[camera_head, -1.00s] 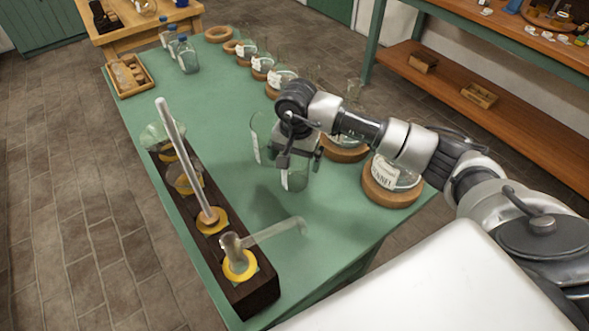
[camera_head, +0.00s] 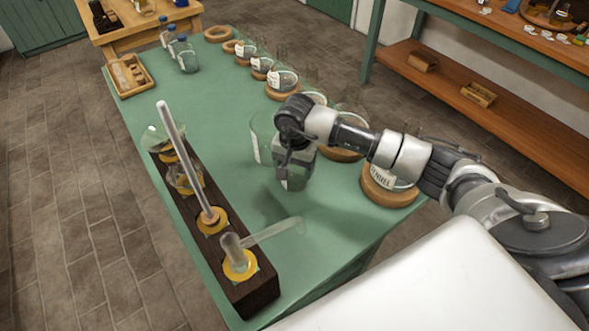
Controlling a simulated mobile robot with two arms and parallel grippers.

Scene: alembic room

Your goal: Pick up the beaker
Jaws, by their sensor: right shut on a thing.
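A clear glass beaker (camera_head: 294,183) is upright at my right gripper, over the middle of the green table (camera_head: 237,110). My right gripper (camera_head: 284,168) comes down from above and is shut on the beaker. The fingers and wrist hide its upper part, and I cannot tell whether its base touches the table. A second clear glass vessel (camera_head: 261,134) with a pale mark shows just left of the wrist, partly hidden by it. My left gripper is not in view.
A dark wooden rack (camera_head: 258,290) with glassware in yellow rings runs along the left edge. Flasks on cork rings, including one labelled flask (camera_head: 385,178), line the right edge. Blue-capped bottles (camera_head: 188,56) and a wooden tray (camera_head: 130,75) stand at the far end.

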